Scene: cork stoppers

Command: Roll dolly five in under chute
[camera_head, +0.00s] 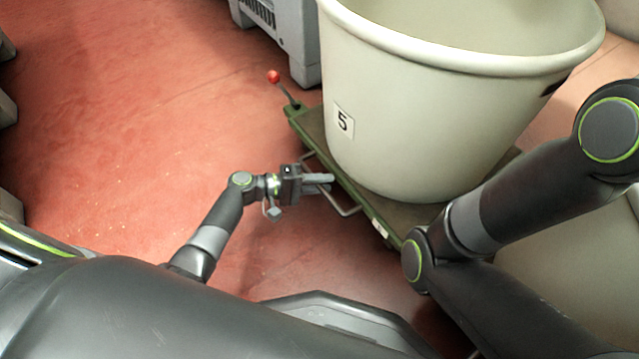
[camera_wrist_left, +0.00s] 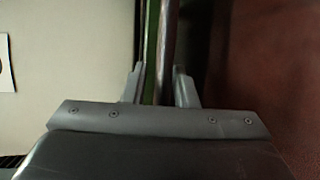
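A large cream tub (camera_head: 430,110) marked with a 5 label (camera_head: 343,122) stands on a low green dolly (camera_head: 300,122). A bent metal handle (camera_head: 348,211) sticks out from the dolly's near-left side. My left gripper (camera_head: 332,183) is at this handle, with its fingers pointing right towards the dolly. In the left wrist view, its fingers (camera_wrist_left: 158,80) are apart, with the handle bar (camera_wrist_left: 168,45) and the green dolly edge (camera_wrist_left: 151,45) showing in the gap; I see no clear grip. My right arm crosses the right side, its gripper out of view. I cannot identify a chute.
A lever with a red knob (camera_head: 273,76) rises at the dolly's far-left corner. A grey machine (camera_head: 292,40) stands just behind it. Another pale curved body (camera_head: 575,235) lies beyond my right arm. The red floor (camera_head: 130,130) to the left is open.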

